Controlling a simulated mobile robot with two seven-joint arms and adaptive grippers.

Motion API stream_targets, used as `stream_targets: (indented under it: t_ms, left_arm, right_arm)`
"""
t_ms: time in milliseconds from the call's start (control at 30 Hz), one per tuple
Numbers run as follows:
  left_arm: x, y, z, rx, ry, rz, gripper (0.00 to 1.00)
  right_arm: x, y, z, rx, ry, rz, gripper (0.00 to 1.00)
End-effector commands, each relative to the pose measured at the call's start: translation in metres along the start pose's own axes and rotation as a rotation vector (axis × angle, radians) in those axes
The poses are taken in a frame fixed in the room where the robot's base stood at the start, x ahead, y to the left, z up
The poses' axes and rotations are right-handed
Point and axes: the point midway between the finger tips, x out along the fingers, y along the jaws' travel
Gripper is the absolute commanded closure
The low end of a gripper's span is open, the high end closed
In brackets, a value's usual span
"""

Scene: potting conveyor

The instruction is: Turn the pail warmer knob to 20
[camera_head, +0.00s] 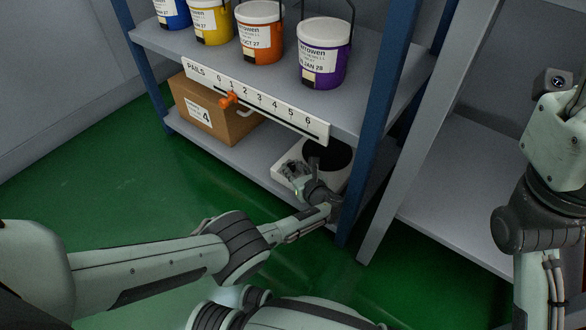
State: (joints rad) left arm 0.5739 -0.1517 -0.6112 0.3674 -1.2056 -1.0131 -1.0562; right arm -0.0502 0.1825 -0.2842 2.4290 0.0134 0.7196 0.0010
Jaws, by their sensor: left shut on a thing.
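The pail warmer (291,153) is a white unit with a round black plate, standing on the lower shelf. My left arm reaches in from the left and below, and my left gripper (295,170) is at the front panel of the warmer. It is shut on the warmer's knob as far as I can tell. The fingers cover the knob, and its pointer and the dial numbers cannot be read. The wrist hides part of the warmer's front. My right arm stands at the right edge, and its fingers are out of the picture.
A cardboard box (212,120) marked A sits left of the warmer. Above, the shelf edge carries a numbered rail (290,116) with an orange slider (229,99). Several pails, including a purple one (323,58), stand on the upper shelf. A blue post (375,110) rises right of the warmer.

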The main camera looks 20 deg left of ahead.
Motion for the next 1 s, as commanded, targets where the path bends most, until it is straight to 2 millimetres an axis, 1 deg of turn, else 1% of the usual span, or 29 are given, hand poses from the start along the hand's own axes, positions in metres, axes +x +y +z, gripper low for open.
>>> stream_targets:
  t_ms: [167, 200, 333, 367, 833, 933, 1000]
  left_arm:
    - [0.002, 0.001, 0.002, 0.0, -0.003, 0.001, 1.0]
    - [0.002, 0.001, 0.002, 0.0, -0.003, 0.001, 0.72]
    - [0.002, 0.001, 0.002, 0.0, -0.003, 0.001, 0.56]
    - [0.001, 0.001, 0.002, 0.0, -0.002, 0.0, 0.55]
    - [0.001, 0.0, 0.001, 0.001, -0.002, -0.003, 0.55]
    - [0.0, 0.002, 0.002, 0.012, -0.001, -0.024, 0.55]
    - [-0.001, 0.004, 0.005, 0.031, -0.002, -0.064, 0.55]
  right_arm:
    - [0.0, 0.0, 0.0, 0.0, 0.0, 0.0, 0.6]
    - [0.0, 0.0, 0.0, 0.0, 0.0, 0.0, 0.6]
    - [0.0, 0.0, 0.0, -0.001, 0.0, 0.0, 0.6]
    - [0.0, 0.0, 0.0, -0.001, 0.0, 0.0, 0.6]
    - [0.001, 0.0, -0.001, 0.0, 0.003, 0.0, 0.6]
    - [0.006, 0.001, -0.001, 0.0, 0.003, 0.0, 0.6]
    - [0.015, 0.002, -0.002, 0.0, 0.003, 0.0, 0.6]
